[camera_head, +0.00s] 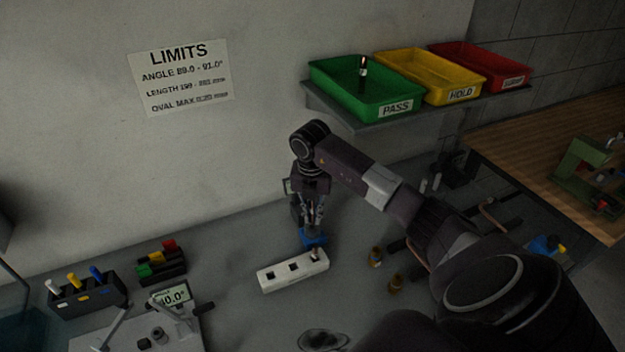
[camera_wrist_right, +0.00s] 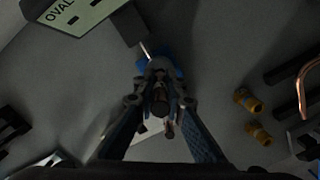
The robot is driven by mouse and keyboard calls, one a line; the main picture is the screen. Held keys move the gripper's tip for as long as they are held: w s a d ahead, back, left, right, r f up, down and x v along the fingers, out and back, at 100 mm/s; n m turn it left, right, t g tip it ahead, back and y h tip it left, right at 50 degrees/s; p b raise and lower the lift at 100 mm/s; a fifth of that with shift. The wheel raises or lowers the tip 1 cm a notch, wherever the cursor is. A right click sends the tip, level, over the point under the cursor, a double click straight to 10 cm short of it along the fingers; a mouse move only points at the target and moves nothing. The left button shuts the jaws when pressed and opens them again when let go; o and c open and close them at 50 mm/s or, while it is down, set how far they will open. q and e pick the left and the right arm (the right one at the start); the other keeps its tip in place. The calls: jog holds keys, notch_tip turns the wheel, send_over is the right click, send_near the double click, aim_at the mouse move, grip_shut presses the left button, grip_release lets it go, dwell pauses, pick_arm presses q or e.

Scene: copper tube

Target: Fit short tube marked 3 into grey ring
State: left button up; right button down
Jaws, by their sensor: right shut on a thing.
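My right gripper (camera_head: 313,218) points down just above a blue part (camera_head: 314,239) behind the white block. In the right wrist view its fingers (camera_wrist_right: 159,100) close on a small dark piece (camera_wrist_right: 160,104), apparently a short tube; no number can be read. The blue part (camera_wrist_right: 158,66) lies just beyond the fingertips, beside a grey device with an OVAL display (camera_wrist_right: 72,14). I cannot single out the grey ring with certainty; the gripper may hide it. My left gripper is not in view.
An angle gauge (camera_head: 171,296) and tool holder (camera_head: 88,292) are at left. Green (camera_head: 345,108), yellow (camera_head: 440,74) and red trays (camera_head: 487,62) sit on a shelf above. A dark disc (camera_head: 322,341) lies in front.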

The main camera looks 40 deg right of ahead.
aim_at(312, 202)
jog(key=shift+f+b, duration=0.7)
jog(key=shift+f, duration=0.3)
jog(key=c, duration=1.9)
grip_release()
jog(key=shift+r, duration=0.15)
jog(key=r, duration=0.8)
jog(key=a+r, duration=0.1)
jog(key=r, duration=0.3)
jog(key=shift+s, duration=0.4)
jog(key=shift+f, duration=0.15)
